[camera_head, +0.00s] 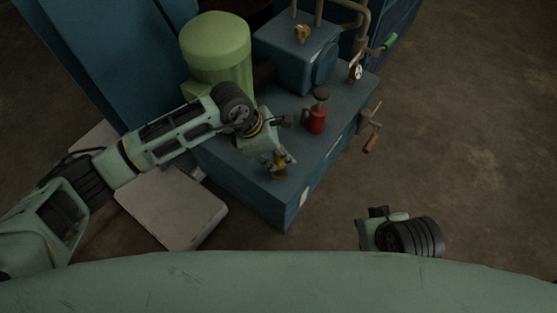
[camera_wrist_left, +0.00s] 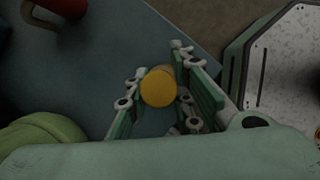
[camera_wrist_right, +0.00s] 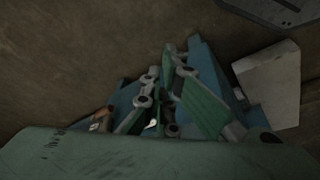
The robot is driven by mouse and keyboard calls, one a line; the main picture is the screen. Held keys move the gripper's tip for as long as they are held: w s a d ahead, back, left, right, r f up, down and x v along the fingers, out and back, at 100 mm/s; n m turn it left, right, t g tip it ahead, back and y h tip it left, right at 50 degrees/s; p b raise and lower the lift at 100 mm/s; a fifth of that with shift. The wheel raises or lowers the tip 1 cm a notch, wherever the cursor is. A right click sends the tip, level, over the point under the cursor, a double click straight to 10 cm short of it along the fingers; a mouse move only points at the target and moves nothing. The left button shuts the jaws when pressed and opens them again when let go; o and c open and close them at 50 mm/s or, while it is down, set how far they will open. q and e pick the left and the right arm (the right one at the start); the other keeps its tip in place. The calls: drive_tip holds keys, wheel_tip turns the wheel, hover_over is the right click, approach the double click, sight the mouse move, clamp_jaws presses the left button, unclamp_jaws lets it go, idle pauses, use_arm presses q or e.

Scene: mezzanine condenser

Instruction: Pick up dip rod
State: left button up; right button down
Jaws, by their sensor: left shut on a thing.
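The dip rod shows as a yellow round top (camera_wrist_left: 158,87) between the fingers in the left wrist view, and as a small yellow part (camera_head: 280,172) in the head view. My left gripper (camera_head: 279,161) is shut on it, over the near corner of the blue machine top. The rod's lower part is hidden, so I cannot tell whether it is still seated. My right gripper (camera_wrist_right: 161,62) is shut and empty; in the head view only its wrist shows, at lower right over the floor.
The blue machine top (camera_head: 252,171) carries a red oil can (camera_head: 317,118), a green cylinder (camera_head: 217,52) and a blue block (camera_head: 290,55) with pipes. A valve handle (camera_head: 370,130) sticks out on its right side. A pale slab (camera_head: 172,207) lies left of it. Floor at right is clear.

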use_arm(q)
drive_tip(key=shift+r, duration=0.1)
clamp_jaws()
